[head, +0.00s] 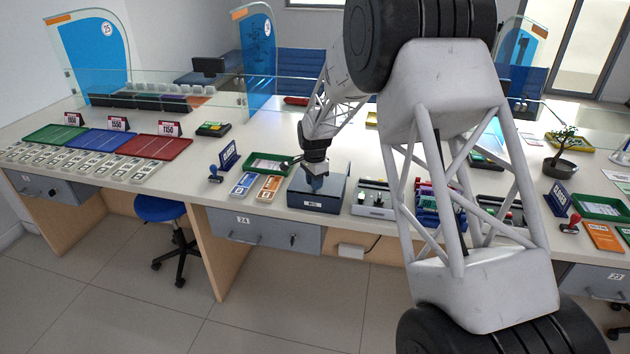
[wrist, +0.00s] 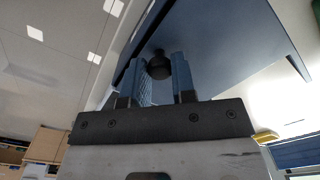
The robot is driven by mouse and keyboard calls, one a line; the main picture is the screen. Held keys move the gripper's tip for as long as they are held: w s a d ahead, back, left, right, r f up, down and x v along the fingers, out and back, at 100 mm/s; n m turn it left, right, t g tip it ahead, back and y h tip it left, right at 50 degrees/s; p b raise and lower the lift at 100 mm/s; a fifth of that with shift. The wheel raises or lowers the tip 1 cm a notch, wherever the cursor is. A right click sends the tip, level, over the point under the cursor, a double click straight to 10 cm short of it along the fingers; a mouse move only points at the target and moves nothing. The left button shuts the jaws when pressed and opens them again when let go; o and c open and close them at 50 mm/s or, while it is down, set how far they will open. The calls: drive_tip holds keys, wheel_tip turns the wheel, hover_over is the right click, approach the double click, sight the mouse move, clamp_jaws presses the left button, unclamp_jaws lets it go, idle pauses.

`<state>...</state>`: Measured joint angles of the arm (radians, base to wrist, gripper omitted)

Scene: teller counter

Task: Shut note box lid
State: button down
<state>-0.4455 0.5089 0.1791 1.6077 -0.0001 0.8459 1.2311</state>
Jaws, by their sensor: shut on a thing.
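The note box (head: 314,204) is a dark blue box with a small label on its front, standing at the counter's front edge in the head view. Its lid (wrist: 225,40) is a broad dark blue panel across the upper part of the wrist view, with a round black knob (wrist: 159,66) on it. My gripper (head: 316,182) is over the box in the head view and hides part of the lid. In the wrist view its two blue fingers (wrist: 159,80) are on either side of the knob, shut on it. The lid's exact angle is hard to tell.
Blue and orange banded note packs (head: 270,188) and a green tray (head: 268,164) lie left of the box. A grey device (head: 373,198) stands close on its right. A closed drawer (head: 265,232) is below. My arm hides part of the counter at right.

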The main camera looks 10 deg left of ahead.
drive_tip(key=shift+s, duration=0.6)
drive_tip(key=c, duration=0.9)
unclamp_jaws()
drive_tip(key=shift+c, duration=0.2)
wheel_tip(320, 180, up, 8)
